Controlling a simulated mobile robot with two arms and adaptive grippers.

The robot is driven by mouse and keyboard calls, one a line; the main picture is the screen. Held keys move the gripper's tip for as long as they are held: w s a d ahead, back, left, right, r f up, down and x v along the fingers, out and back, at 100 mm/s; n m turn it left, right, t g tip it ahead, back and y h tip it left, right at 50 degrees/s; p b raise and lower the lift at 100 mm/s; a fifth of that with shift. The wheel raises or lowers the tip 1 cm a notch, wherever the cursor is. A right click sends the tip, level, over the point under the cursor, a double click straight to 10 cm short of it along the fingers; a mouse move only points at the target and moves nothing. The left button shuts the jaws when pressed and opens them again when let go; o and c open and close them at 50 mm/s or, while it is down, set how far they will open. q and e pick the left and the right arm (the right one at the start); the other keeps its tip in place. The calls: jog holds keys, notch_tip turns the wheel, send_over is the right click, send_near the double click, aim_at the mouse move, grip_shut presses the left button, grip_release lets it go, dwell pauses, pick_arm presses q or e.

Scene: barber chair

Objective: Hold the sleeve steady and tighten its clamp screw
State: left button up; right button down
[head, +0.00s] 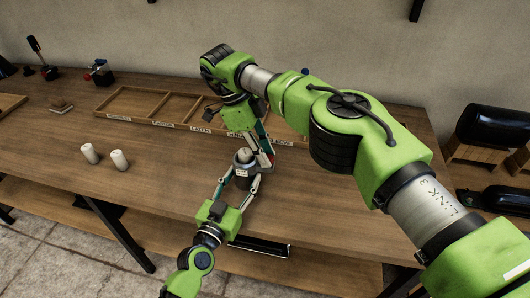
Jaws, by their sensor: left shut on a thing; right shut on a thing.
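The sleeve (243,171) is a dark grey cylinder with a pale round top and a small white label, upright near the front of the wooden bench. My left gripper (240,183) comes from the front and is shut around it, one finger on each side. My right gripper (262,147) reaches down from above, just behind and right of the sleeve. It is shut on a slim tool with a teal part (262,131), partly hidden by the fingers. The clamp screw is too small to make out, and I cannot tell whether the tool touches it.
A shallow wooden tray (131,103) with labelled compartments lies behind, partly covered by my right arm. A red-and-black device (100,73) sits at the back left. Dark bottles (497,126) lie on the right. The bench's left front is clear.

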dwell(0.3)
jog(key=c, duration=1.8)
grip_release()
notch_tip(320, 180, up, 10)
